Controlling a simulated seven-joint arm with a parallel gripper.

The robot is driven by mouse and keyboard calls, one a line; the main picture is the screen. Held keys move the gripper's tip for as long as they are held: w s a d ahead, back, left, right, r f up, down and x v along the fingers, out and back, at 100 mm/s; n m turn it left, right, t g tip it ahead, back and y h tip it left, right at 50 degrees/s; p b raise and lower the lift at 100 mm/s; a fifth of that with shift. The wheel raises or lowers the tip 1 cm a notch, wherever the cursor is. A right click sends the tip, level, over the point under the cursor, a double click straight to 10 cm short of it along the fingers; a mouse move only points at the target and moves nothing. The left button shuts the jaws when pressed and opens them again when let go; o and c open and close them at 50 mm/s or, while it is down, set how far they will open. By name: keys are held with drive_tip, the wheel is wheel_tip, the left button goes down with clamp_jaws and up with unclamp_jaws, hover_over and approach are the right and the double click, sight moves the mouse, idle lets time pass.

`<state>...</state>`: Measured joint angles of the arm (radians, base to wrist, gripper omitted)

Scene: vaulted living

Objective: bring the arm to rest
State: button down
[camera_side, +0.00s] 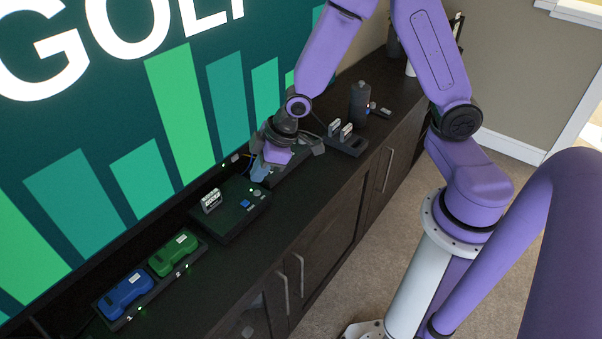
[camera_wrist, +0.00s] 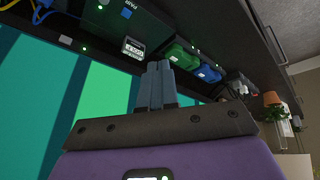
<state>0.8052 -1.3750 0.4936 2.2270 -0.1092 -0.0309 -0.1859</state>
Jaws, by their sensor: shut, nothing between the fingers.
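My gripper (camera_side: 261,174) is above the dark cabinet top, close to the big screen, pointing down and toward the left in the side view. In the wrist view its two blue-grey fingers (camera_wrist: 158,68) lie side by side, shut, with nothing between them. In the side view the gripper hides part of a dark unit behind it. My arm is bent, reaching over the cabinet from the right.
A black box (camera_side: 231,222) with a labelled cartridge (camera_side: 211,201) stands near the gripper. A rack holds a green device (camera_side: 174,252) and a blue device (camera_side: 125,293). A dark bottle (camera_side: 359,104) stands farther back. The screen (camera_side: 110,130) borders the cabinet top (camera_side: 262,262).

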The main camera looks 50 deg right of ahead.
drive_tip(key=s+d+r+n+g, duration=0.1)
drive_tip(key=s+r, duration=0.3)
drive_tip(key=s, duration=0.4)
drive_tip(key=s+d+r+g+h, duration=0.1)
drive_tip(key=s+r, duration=0.3)
drive_tip(key=s, duration=0.4)
drive_tip(key=s+d+r+n+g+h, duration=0.1)
drive_tip(key=s+d+r+g, duration=0.1)
drive_tip(key=s, duration=0.7)
wheel_tip(320, 180, up, 2)
drive_tip(key=shift+d+r+n, duration=0.1)
drive_tip(key=shift+d+n, duration=0.2)
drive_tip(key=shift+d, duration=0.55)
